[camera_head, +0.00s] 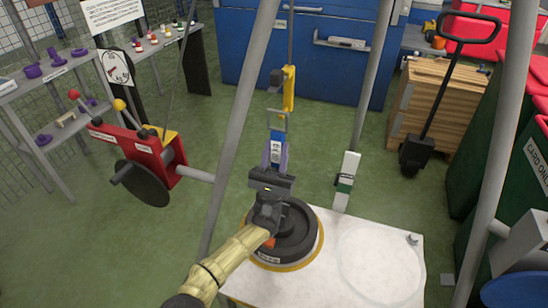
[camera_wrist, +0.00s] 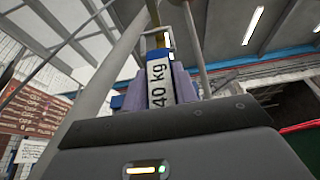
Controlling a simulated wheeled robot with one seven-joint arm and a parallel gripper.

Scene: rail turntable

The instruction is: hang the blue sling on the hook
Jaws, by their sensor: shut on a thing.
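The blue sling (camera_head: 276,147) with a white label stands upright between the purple-grey fingers of my gripper (camera_head: 274,158). A metal ring (camera_head: 278,118) shows at its top. The sling's lower end is hidden by my gripper.
A round black weight (camera_head: 300,243) with a yellow rim sits on the white table (camera_head: 330,290) below my arm. Grey frame legs (camera_head: 236,130) stand on both sides.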

